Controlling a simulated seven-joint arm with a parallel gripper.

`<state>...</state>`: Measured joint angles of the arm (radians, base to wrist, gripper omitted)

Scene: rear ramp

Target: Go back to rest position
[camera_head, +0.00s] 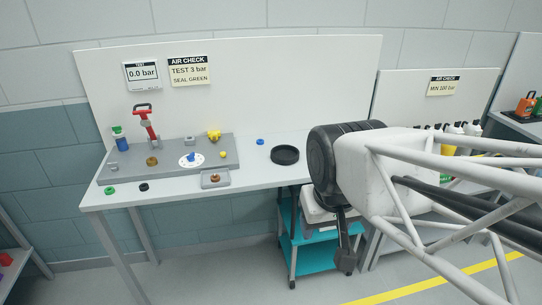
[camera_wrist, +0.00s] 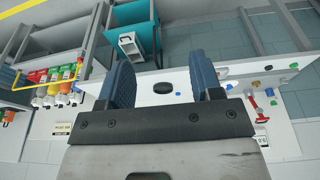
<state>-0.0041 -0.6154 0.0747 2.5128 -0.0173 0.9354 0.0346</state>
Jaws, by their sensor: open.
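My gripper (camera_wrist: 160,65) shows in the wrist view with its two blue-grey fingers spread wide and nothing held between them. The workbench and a black round dish (camera_wrist: 163,87) show beyond the gap, apart from the fingers. In the head view my arm reaches in from the right, and its dark end is in front of the workbench's right end. The fingers are hard to make out there.
The workbench (camera_head: 255,175) holds a grey plate (camera_head: 120,173) with a red-handled part (camera_head: 146,122), white dial (camera_head: 185,164) and yellow part (camera_head: 213,135). A black dish (camera_head: 285,155) sits right of it. A teal cart (camera_head: 290,262) stands below; bottles (camera_head: 470,128) stand right.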

